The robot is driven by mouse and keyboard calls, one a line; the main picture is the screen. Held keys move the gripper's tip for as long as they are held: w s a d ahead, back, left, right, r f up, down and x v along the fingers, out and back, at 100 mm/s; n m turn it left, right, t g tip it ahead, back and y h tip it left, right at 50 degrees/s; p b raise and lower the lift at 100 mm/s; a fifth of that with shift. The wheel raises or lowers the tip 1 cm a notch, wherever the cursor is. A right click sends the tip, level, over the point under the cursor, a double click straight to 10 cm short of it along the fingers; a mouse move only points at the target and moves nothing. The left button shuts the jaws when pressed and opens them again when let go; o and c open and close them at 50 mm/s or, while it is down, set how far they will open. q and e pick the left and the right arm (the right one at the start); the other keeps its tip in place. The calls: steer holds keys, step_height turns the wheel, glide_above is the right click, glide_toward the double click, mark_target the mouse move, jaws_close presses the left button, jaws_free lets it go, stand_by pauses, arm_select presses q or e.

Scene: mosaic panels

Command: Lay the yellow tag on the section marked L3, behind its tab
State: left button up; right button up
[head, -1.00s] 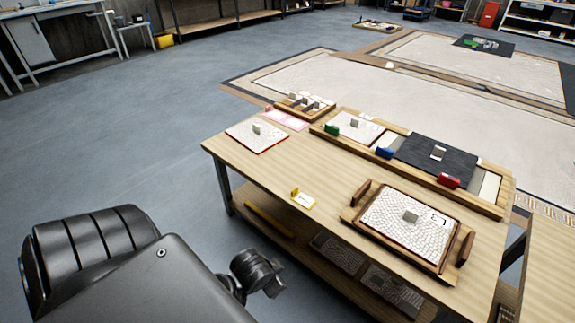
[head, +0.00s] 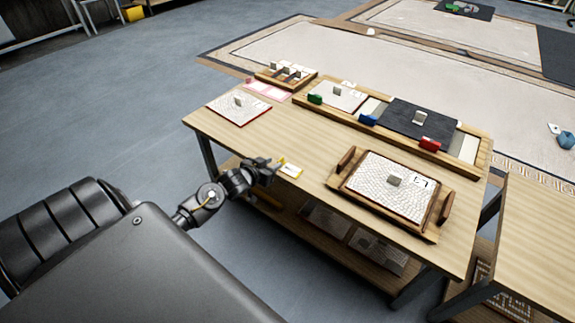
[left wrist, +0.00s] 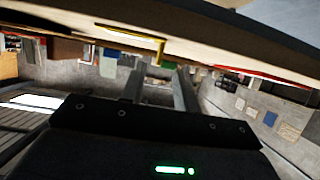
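The yellow tag (head: 291,170) lies near the left front edge of the table, its tab partly hidden by my left gripper (head: 272,168). In the left wrist view the yellow tag (left wrist: 130,35) appears upside down, just beyond the fingers. My left gripper's two fingers (left wrist: 172,92) stand apart with nothing between them. The long wooden frame (head: 395,133) holds a pale panel (head: 330,101) and a dark panel (head: 398,117). I cannot read L3 on any section. My right gripper is out of view.
A handled tray (head: 408,226) with a cobbled panel stands at right. A red-edged panel (head: 238,115) lies at left. The table middle is clear.

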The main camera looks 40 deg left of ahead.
mark_target(283, 159)
arm_select(q)
steer(key=shift+x, duration=1.1)
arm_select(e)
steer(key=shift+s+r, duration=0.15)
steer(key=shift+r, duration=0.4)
